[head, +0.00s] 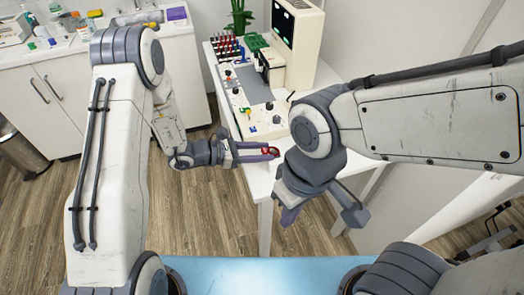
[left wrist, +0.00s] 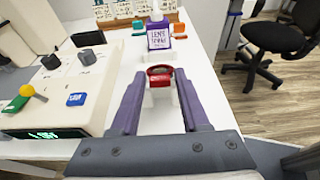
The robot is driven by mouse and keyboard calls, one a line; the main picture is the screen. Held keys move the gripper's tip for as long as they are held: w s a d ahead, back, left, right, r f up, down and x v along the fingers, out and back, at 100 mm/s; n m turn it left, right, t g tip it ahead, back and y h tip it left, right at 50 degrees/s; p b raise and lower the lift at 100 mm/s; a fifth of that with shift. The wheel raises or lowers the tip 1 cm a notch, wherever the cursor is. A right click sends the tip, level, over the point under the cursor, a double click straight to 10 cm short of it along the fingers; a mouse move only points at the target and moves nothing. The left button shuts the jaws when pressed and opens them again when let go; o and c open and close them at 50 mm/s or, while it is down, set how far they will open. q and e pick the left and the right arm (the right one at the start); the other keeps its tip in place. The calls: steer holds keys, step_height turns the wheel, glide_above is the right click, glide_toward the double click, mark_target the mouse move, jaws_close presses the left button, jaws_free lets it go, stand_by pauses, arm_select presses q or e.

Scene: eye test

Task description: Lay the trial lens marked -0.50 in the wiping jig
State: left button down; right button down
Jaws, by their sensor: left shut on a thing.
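My left gripper (head: 268,150) reaches in over the white table and is shut on a small red-rimmed trial lens (head: 271,152). In the left wrist view the lens (left wrist: 159,72) sits between the tips of the purple fingers, above the table top. Its marking cannot be read. My right gripper (head: 322,218) is open and empty, in front of the table's near right corner and lower than the left one. I cannot make out the wiping jig for certain in either view.
A console (left wrist: 60,75) with black knobs, a yellow ball and coloured buttons stands left of my left gripper. A tall cream device (head: 297,40) stands at the table's back. An office chair (left wrist: 270,45) is off to the right.

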arm_select(q)
steer(key=shift+f, duration=0.2)
stand_by(0.4)
steer(key=shift+c, duration=1.6)
jaws_free()
steer(key=b+v, duration=0.1)
steer(key=v, duration=0.9)
steer(key=shift+a, duration=0.2)
steer(key=shift+r, duration=0.1)
